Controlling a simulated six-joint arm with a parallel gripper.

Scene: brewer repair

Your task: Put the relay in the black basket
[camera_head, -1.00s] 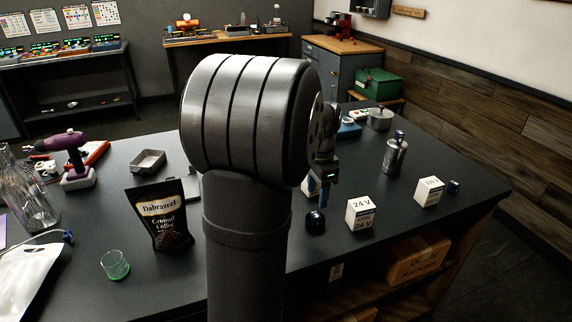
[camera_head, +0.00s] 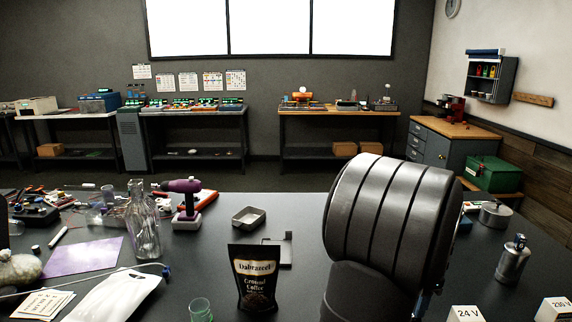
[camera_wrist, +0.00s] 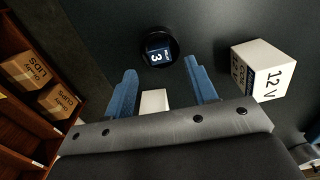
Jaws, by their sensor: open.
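White cubes marked with voltages stand on the dark table. One reads 24 V (camera_head: 465,314) and one 230 V (camera_head: 553,309), both cut by the bottom edge of the head view. A 12 V cube (camera_wrist: 262,72) is right of my gripper (camera_wrist: 160,68) in the wrist view. I cannot tell which cube is the relay. My gripper's blue fingers are apart. A plain white block (camera_wrist: 154,101) shows between them, partly hidden by the gripper body; contact is unclear. A round black piece with a blue "3" label (camera_wrist: 158,47) lies beyond the fingertips. I cannot identify a black basket.
A coffee pouch (camera_head: 256,278), a grey tray (camera_head: 249,217), a glass bottle (camera_head: 144,225) and a purple drill (camera_head: 187,200) stand left of my arm. A metal canister (camera_head: 512,260) is right. Cardboard boxes (camera_wrist: 27,70) sit on a shelf below.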

